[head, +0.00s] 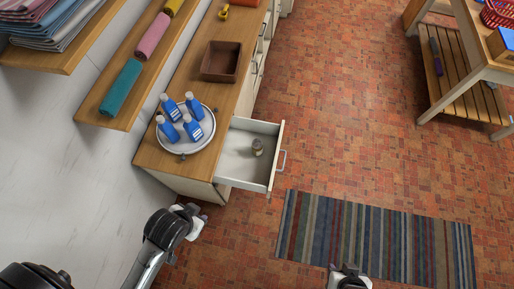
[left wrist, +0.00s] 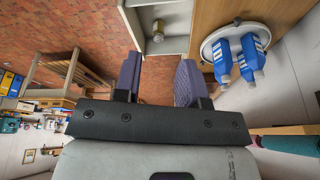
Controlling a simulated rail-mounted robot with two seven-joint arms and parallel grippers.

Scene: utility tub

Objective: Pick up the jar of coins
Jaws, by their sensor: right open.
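The jar of coins (head: 257,147) is a small jar standing in the pulled-out white drawer (head: 236,165), near its front. It also shows in the left wrist view (left wrist: 158,31), beyond my fingers. My left gripper (head: 200,217) is below and left of the drawer in the head view. In the left wrist view its two dark fingers (left wrist: 158,62) are spread with nothing between them, apart from the jar. My right gripper (head: 349,270) shows at the bottom edge of the head view over the striped rug, far from the jar. It is open; its fingertips are hard to make out.
A round tray (head: 182,147) with several blue bottles stands on the wooden counter (head: 222,95) beside the drawer. A brown box (head: 221,62) sits farther back. The drawer handle (head: 282,161) sticks out. A striped rug (head: 375,235) lies on open brick floor.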

